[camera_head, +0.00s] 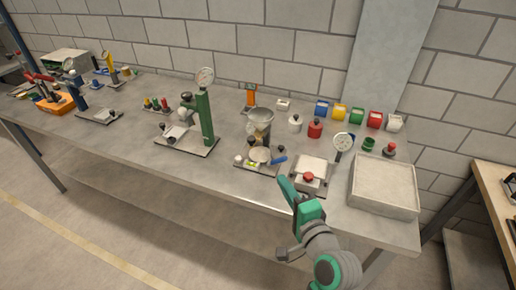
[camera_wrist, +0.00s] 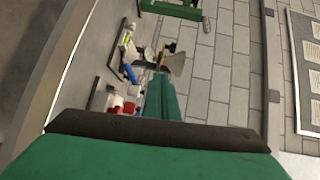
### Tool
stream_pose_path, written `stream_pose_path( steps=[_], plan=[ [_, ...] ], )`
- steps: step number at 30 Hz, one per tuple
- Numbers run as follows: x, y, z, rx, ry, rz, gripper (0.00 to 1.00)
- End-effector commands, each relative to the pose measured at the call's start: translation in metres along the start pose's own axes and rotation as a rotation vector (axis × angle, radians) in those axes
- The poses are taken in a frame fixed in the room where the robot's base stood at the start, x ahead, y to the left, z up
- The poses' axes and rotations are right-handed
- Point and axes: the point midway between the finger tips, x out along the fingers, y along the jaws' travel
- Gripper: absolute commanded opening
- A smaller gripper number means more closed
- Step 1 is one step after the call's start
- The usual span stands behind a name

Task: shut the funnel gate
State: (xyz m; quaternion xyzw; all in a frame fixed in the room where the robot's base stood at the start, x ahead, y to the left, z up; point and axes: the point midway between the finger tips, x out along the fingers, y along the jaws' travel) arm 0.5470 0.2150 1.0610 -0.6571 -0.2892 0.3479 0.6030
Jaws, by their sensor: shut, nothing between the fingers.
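The grey funnel (camera_head: 262,116) stands upright on a dark base plate (camera_head: 247,168) near the table's front edge, with a round pale dish (camera_head: 260,155) below it. A blue bar (camera_head: 278,160) juts out at the right of this stand; I cannot tell whether it belongs to the gate. The gate's own position is too small to make out. My gripper (camera_head: 283,181) is shut and empty, in front of the stand and apart from it. In the wrist view the funnel (camera_wrist: 178,64) lies sideways beyond my green fingers (camera_wrist: 162,80), which partly hide the stand; the blue bar (camera_wrist: 131,74) shows left of them.
A device with a red knob (camera_head: 308,176) sits close to the right of my gripper. A pale sandbed tray (camera_head: 384,207) is farther right. A green gauge stand (camera_head: 203,120) is to the left. Bare table lies between that stand and the funnel.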

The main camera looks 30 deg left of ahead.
Motion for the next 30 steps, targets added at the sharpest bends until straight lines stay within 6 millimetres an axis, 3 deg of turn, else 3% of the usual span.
stream_pose_path(
  steps=[4, 11, 30],
  plan=[
    [0.006, -0.025, 0.009, 0.015, -0.066, -0.011, 0.0],
    [0.018, -0.031, 0.013, 0.024, -0.091, -0.01, 0.0],
    [0.127, -0.031, 0.023, 0.021, -0.088, -0.01, 0.0]
  ],
)
